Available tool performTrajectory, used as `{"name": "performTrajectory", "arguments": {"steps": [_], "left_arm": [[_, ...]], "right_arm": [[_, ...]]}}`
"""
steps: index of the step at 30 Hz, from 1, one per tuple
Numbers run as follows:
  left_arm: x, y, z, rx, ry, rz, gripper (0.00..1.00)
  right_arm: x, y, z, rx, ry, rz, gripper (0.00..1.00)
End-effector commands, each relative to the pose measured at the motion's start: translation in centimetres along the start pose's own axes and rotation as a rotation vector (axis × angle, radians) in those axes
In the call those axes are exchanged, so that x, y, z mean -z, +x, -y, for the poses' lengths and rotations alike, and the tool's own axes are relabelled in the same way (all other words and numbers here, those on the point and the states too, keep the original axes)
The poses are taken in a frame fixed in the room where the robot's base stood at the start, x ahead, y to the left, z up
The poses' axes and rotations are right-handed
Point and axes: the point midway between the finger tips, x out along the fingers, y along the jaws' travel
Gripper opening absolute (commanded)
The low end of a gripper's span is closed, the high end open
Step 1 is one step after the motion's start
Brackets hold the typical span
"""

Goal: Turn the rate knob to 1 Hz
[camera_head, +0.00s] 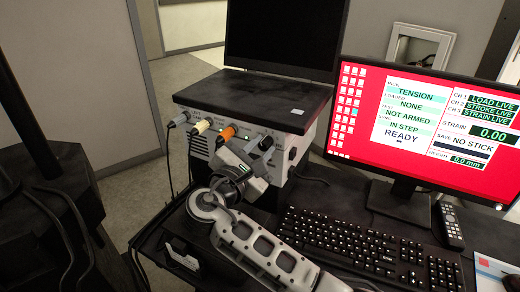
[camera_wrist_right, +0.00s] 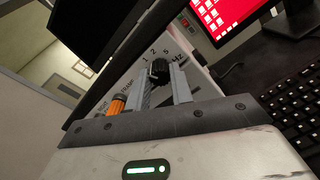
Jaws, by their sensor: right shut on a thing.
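The black rate knob (camera_wrist_right: 160,69) shows in the right wrist view on the pale front panel, with the marks 1, 2, 5 and Hz around it. My right gripper (camera_wrist_right: 165,74) has one finger on each side of the knob and is shut on it. In the head view my right gripper (camera_head: 261,152) reaches the right part of the control box (camera_head: 240,92) front and mostly covers the knob. I cannot tell which mark the knob points to. My left gripper is not in view.
An orange connector (camera_head: 228,133) sits left of my right gripper, with a cream connector (camera_head: 201,127) and a grey one further left. Cables hang below them. A monitor (camera_head: 430,120) showing READY, a keyboard (camera_head: 350,245) and a remote (camera_head: 450,226) are to the right.

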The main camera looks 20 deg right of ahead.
Motion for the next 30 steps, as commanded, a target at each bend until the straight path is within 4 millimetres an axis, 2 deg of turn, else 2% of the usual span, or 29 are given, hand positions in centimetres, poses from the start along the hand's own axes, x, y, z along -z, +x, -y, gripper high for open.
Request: {"name": "performTrajectory", "arguments": {"steps": [17, 18, 19, 20, 30], "left_arm": [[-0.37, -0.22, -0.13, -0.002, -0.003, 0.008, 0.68], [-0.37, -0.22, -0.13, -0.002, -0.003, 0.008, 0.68], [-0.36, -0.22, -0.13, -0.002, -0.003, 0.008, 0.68], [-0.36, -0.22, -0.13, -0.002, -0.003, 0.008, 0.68], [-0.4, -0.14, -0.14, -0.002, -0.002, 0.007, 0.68]], "right_arm": [[-0.03, -0.03, -0.01, -0.001, 0.034, 0.001, 0.0], [-0.03, -0.03, -0.01, -0.001, 0.033, 0.001, 0.33], [-0.03, -0.03, 0.0, -0.001, 0.033, 0.001, 0.42], [-0.03, -0.03, -0.01, -0.001, 0.033, 0.001, 0.44], [0.08, -0.56, 0.02, -0.001, 0.033, -0.001, 0.44]]}}
